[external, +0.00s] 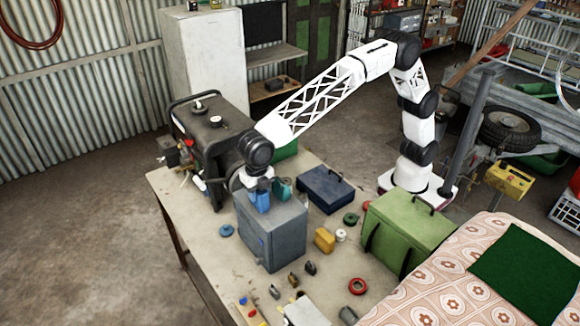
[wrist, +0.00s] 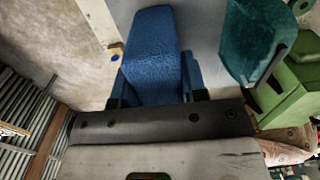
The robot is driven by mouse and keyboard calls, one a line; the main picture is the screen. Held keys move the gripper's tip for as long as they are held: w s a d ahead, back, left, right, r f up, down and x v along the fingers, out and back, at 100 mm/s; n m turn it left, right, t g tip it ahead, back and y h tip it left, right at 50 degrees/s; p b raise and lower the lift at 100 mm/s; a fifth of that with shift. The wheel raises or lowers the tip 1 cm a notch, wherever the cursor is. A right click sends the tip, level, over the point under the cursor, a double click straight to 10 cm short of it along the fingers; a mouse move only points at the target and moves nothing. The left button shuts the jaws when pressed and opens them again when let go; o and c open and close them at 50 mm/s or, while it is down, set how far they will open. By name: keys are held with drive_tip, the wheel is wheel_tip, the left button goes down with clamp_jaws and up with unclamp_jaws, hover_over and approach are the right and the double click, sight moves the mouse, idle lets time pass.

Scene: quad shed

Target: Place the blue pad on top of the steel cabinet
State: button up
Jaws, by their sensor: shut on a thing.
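The blue pad (external: 260,203) is held upright in my gripper (external: 258,187) over the left part of the steel cabinet's top. The wrist view shows the pad (wrist: 152,55) between the two fingers (wrist: 160,97), which are shut on it. The steel cabinet (external: 283,240) is a grey-blue box standing on the workbench; its top (wrist: 201,28) shows beside the pad in the wrist view. I cannot tell whether the pad's lower edge touches the top. A teal pad-like thing (external: 281,188) is at the cabinet's back edge, also seen in the wrist view (wrist: 252,40).
A black generator (external: 210,135) stands close to the left of my gripper. A dark blue case (external: 325,188) and a green box (external: 408,232) stand to the right on the workbench (external: 210,262). Small loose parts and a yellow block (external: 324,239) lie around the cabinet.

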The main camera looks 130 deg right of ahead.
drive_tip(key=shift+f, duration=0.15)
drive_tip(key=o, duration=0.9)
wheel_tip(320, 180, up, 12)
drive_tip(key=shift+r, duration=0.15)
idle(0.9)
